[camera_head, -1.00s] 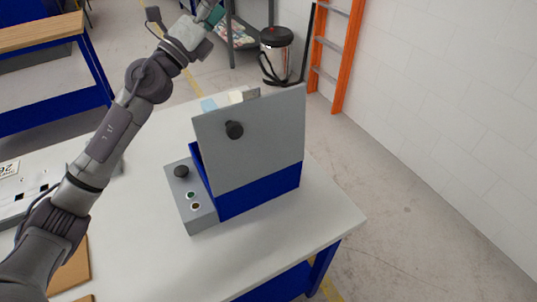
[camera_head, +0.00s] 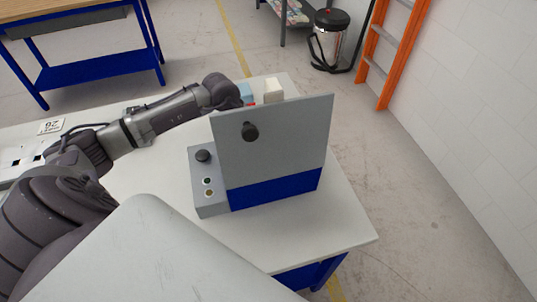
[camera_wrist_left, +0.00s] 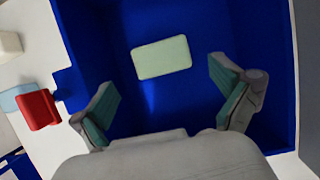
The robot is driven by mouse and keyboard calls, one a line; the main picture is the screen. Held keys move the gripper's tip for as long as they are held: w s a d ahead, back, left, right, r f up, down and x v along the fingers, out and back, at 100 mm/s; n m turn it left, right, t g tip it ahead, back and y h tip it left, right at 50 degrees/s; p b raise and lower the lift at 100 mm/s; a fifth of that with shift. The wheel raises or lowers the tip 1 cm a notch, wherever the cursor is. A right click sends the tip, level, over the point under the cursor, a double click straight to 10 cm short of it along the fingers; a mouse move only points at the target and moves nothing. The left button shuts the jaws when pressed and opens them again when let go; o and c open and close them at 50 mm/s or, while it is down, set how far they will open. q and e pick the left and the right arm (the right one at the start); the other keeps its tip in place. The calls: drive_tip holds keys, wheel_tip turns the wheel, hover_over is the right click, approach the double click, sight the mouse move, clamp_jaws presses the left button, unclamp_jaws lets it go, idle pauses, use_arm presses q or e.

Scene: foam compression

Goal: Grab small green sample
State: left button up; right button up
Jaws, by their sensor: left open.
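The small green sample (camera_wrist_left: 161,57) is a pale green block lying inside the blue compartment (camera_wrist_left: 150,18) of the machine, in the left wrist view. My left gripper (camera_wrist_left: 168,102) is open and empty, with its teal finger pads spread apart. The sample shows beyond the fingertips, between them and towards the top of the picture, and nothing touches it. In the head view the machine's grey panel (camera_head: 285,150) hides the sample and my left gripper. My right gripper is not in view.
The machine's grey control box (camera_head: 206,182) stands on the white table (camera_head: 330,235). Beside the compartment are a red block (camera_wrist_left: 38,110), a light blue block (camera_wrist_left: 10,98) and a cream block (camera_wrist_left: 9,44). An orange ladder (camera_head: 393,50) leans at the wall.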

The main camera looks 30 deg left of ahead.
use_arm(q)
drive_tip(key=shift+x, duration=0.95)
drive_tip(key=shift+w+d+f+p, duration=0.2)
drive_tip(key=shift+f+p, duration=0.3)
drive_tip(key=shift+f, duration=0.05)
drive_tip(key=p+x, duration=0.1)
drive_tip(key=x, duration=0.2)
drive_tip(key=shift+f, duration=0.35)
drive_tip(key=shift+w+f, duration=0.15)
drive_tip(key=shift+f, duration=0.15)
drive_tip(key=shift+c, duration=0.3)
drive_tip(key=c, duration=0.4)
